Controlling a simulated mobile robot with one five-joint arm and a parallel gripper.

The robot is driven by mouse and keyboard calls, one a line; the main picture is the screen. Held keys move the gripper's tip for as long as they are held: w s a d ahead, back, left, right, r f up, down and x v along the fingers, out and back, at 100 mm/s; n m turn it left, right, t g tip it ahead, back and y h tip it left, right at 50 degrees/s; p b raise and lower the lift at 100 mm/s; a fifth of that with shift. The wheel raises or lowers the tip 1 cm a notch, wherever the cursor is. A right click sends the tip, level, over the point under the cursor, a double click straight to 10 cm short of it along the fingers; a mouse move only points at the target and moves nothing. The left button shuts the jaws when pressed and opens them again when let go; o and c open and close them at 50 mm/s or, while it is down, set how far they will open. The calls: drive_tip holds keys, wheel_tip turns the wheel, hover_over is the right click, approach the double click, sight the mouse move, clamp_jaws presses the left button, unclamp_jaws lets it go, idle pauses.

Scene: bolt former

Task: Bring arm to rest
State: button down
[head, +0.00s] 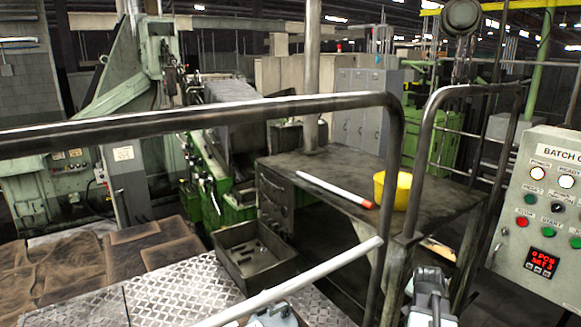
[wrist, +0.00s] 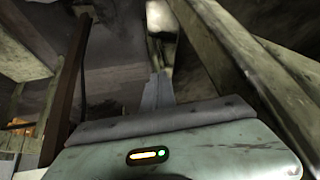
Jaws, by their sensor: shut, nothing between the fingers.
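In the wrist view my gripper (wrist: 158,88) points away from the camera, its two slim grey fingers together with nothing between them. Its pale grey-green housing, with a small orange and green light, fills the bottom of that view. Worn beams and dark surfaces lie around the fingers; I cannot tell whether any touch. In the head view grey parts that look like my arm show at the bottom edge, right of centre, beside the railing post. The fingers cannot be made out there.
A dark metal railing (head: 250,108) crosses in front of me. Beyond it stands a workbench (head: 335,178) with a white, red-tipped rod (head: 335,188) and yellow bucket (head: 401,190). An open metal bin (head: 262,262) sits by the tread plate (head: 170,295). A control panel (head: 540,215) stands right.

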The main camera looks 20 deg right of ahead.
drive_tip(key=s+a+f+n+g+y, duration=0.1)
drive_tip(key=s+a+f+g+y, duration=0.15)
drive_tip(key=a, duration=0.55)
drive_tip(key=s+a+f+n+g+y, duration=0.1)
drive_tip(key=s+a+f+g+y, duration=0.15)
drive_tip(key=a, duration=0.65)
drive_tip(key=w+a+f+n+b, duration=0.1)
drive_tip(key=a+n+b, duration=0.1)
drive_tip(key=a, duration=0.4)
drive_tip(key=w+a+f+n+b, duration=0.2)
drive_tip(key=a, duration=0.4)
drive_tip(key=w+a+f+n+b, duration=0.2)
drive_tip(key=a, duration=0.5)
drive_tip(key=shift+w+n+t, duration=0.2)
drive_tip(key=shift+n+t, duration=0.1)
drive_tip(key=shift+n, duration=0.1)
drive_tip(key=a+n, duration=0.1)
drive_tip(key=a, duration=0.2)
drive_tip(key=a+f+n+b, duration=0.1)
drive_tip(key=a, duration=0.2)
drive_tip(key=w+a+n+b, duration=0.1)
drive_tip(key=a, duration=0.1)
drive_tip(key=shift+a+f, duration=0.4)
drive_tip(key=shift+w+a+r+n, duration=0.1)
drive_tip(key=shift+a+n, duration=0.15)
drive_tip(key=shift+n, duration=0.05)
